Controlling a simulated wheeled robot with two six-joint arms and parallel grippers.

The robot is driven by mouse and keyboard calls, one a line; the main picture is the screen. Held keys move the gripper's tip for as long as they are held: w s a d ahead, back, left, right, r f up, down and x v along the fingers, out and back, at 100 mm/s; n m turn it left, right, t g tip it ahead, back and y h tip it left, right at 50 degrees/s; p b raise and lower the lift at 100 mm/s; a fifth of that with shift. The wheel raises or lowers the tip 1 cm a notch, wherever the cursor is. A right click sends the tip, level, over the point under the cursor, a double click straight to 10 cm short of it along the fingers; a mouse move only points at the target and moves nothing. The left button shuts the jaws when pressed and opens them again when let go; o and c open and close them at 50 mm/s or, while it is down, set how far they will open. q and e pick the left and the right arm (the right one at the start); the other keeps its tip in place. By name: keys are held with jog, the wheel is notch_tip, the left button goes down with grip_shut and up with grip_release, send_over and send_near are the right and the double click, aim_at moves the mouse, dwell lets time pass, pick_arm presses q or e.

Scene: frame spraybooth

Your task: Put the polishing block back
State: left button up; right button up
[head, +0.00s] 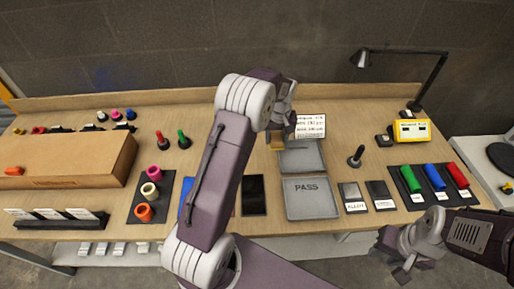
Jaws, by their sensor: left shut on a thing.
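My left arm reaches across the middle of the bench, and its gripper (278,136) points down just behind the grey trays. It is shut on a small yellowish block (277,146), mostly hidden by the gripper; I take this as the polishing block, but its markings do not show. The block is at the upper left edge of the rear grey tray (303,160); I cannot tell whether it touches anything below. My right gripper (394,266) is off the front of the bench at the lower right, with nothing visible in it; its jaw opening is unclear.
A grey PASS tray (312,198) lies in front of the rear tray. A printed card (311,126) stands behind them. A black pad (253,195), a dark mat with coloured rolls (434,190), a yellow meter (411,130), a lamp (440,78) and a cardboard box (70,157) surround them.

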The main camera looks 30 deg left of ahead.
pick_arm(q)
jog(key=a+f, duration=0.1)
jog(key=a, duration=0.2)
jog(key=a+f+p, duration=0.1)
jog(key=a+f, duration=0.1)
jog(key=a, duration=0.1)
jog(key=a+f, duration=0.2)
jog(key=a, duration=0.1)
jog(key=shift+w+a+f, duration=0.1)
jog(key=shift+w+f, duration=0.05)
jog(key=shift+w, duration=0.15)
notch_tip(320, 180, down, 4)
jog(key=shift+r+p, duration=0.2)
jog(key=shift+p, duration=0.5)
jog(key=shift+w+f, duration=0.1)
jog(key=shift+f, duration=0.2)
jog(key=shift+f, duration=0.2)
jog(key=o, duration=1.3)
jog(key=shift+r, duration=0.1)
